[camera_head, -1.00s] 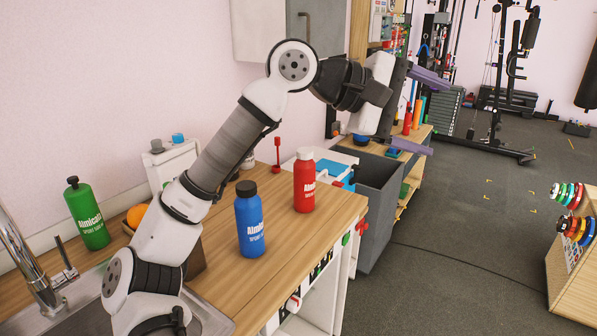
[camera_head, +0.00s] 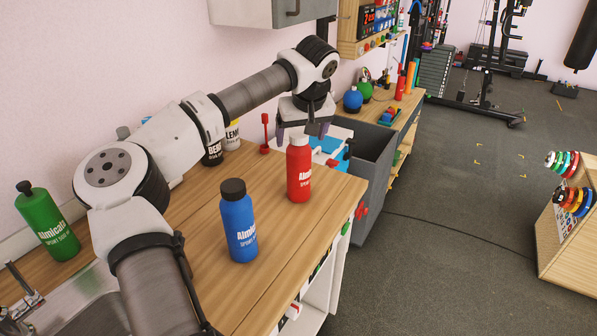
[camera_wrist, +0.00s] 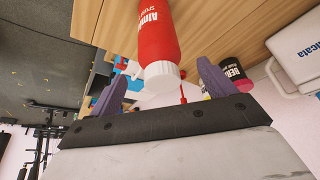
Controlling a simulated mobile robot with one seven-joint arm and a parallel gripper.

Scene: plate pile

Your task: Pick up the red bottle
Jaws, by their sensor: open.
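The red bottle (camera_head: 299,180) with a white cap stands upright on the wooden counter, near its right end. My gripper (camera_head: 301,132) points down over the bottle's cap, with its purple fingers apart. In the wrist view the red bottle (camera_wrist: 157,32) lies in the gap between the two open fingers of my gripper (camera_wrist: 162,74), its white cap toward the palm. The bottle's body extends beyond the fingertips. I cannot tell whether either finger touches it.
A blue bottle (camera_head: 239,226) stands on the counter, in front and left of the red one. A green bottle (camera_head: 48,222) stands far left by the sink. Dark and white containers (camera_head: 231,134) sit behind. A grey bin (camera_head: 372,178) stands right of the counter.

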